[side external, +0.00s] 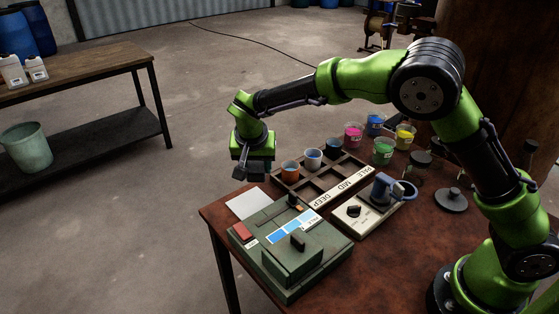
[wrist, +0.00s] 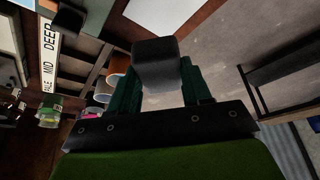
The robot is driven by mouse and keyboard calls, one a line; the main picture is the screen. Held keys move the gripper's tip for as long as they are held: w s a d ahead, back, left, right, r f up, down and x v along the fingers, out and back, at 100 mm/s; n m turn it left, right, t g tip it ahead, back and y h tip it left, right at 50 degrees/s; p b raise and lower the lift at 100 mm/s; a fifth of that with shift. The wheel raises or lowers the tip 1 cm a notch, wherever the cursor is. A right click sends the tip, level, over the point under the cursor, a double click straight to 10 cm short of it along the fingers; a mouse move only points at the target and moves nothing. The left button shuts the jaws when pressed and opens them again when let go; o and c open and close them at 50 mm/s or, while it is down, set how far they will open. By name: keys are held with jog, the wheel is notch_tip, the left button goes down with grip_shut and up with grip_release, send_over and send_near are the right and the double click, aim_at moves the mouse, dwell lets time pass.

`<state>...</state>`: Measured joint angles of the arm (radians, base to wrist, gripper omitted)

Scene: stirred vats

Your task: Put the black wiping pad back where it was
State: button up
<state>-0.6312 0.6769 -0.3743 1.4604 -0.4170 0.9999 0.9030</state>
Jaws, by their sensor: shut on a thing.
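My gripper (side external: 254,163) hangs in the air at the far left end of the table, above and behind a white square sheet (side external: 247,204). In the wrist view my gripper's dark green fingers (wrist: 157,80) are shut on the black wiping pad (wrist: 155,60). The pad (side external: 254,173) is small and dark in the side view, hard to tell from the fingertips. The white sheet also shows in the wrist view (wrist: 160,12). Nothing touches the pad from below.
A green machine (side external: 290,250) with a red block and blue swatches stands beside the sheet. A compartment tray (side external: 330,183) marked PALE, MID, DEEP holds orange and blue cups. Several colour cups (side external: 383,151), a stirrer unit (side external: 370,211) and a black-knobbed lid (side external: 453,200) stand further right.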

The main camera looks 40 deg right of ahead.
jog(key=a+r+n+y, duration=0.15)
jog(key=a+n, duration=0.25)
jog(key=a, duration=0.6)
jog(key=shift+t, duration=0.4)
jog(key=f, duration=0.4)
jog(key=shift+s+a+f, duration=0.1)
jog(key=shift+a+f, duration=0.2)
jog(key=shift+f, duration=2.3)
jog(key=shift+f, duration=0.1)
jog(key=shift+f, duration=0.25)
jog(key=o, duration=0.9)
jog(key=shift+o, duration=0.2)
